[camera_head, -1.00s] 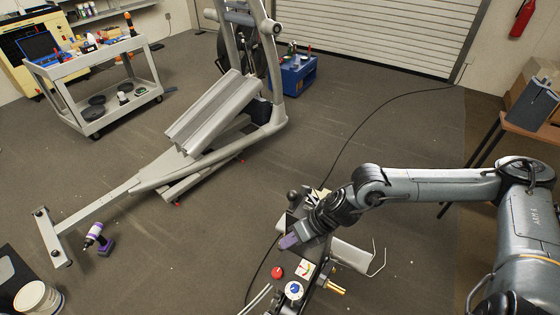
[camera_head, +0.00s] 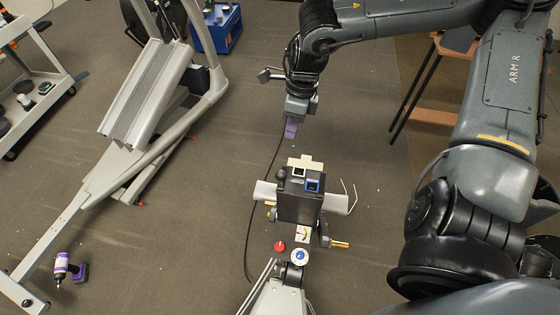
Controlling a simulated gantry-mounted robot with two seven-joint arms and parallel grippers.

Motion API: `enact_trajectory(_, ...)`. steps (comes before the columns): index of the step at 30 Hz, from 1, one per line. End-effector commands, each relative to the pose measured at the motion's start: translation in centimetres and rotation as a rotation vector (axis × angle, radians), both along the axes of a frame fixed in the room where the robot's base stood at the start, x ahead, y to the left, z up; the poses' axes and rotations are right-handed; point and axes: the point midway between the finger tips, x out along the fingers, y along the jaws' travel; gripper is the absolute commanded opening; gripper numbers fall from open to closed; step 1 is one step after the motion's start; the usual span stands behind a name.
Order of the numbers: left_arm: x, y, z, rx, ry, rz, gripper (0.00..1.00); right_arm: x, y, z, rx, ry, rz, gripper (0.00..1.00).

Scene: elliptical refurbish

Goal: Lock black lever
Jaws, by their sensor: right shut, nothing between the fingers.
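My right gripper (camera_head: 291,129) is at the upper middle of the head view, with purple fingertips pointing down. It is shut and empty, apart from the device and beyond its far end. The device is a black box-like unit (camera_head: 299,206) on a grey stand. A small black knob (camera_head: 281,173) shows at its upper left, and a black part (camera_head: 323,233) sticks out at its right side. I cannot tell which of these is the black lever, nor its lock state. My left gripper is not in view.
A red knob (camera_head: 279,246) and a blue-and-white dial (camera_head: 299,256) sit at the device's near end, with a brass fitting (camera_head: 340,244) on its right. The elliptical frame (camera_head: 150,150) stands left, near a purple drill (camera_head: 68,268). A cable lies on the floor.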

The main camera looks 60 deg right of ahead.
Motion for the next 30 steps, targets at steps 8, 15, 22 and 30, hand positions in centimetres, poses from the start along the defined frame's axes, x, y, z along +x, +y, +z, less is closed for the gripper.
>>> enact_trajectory(8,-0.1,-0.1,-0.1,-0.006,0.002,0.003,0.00,0.0,0.1,-0.3,0.001,0.000,0.000,0.00)
enact_trajectory(15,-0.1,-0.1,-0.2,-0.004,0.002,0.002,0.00,0.1,0.5,-2.5,0.002,0.004,0.000,0.00)
enact_trajectory(22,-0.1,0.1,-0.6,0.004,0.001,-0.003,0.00,0.3,1.3,-6.8,0.003,0.005,0.000,0.00)
enact_trajectory(30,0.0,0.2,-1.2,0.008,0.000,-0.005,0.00,0.6,2.1,-11.0,0.001,0.003,0.000,0.00)
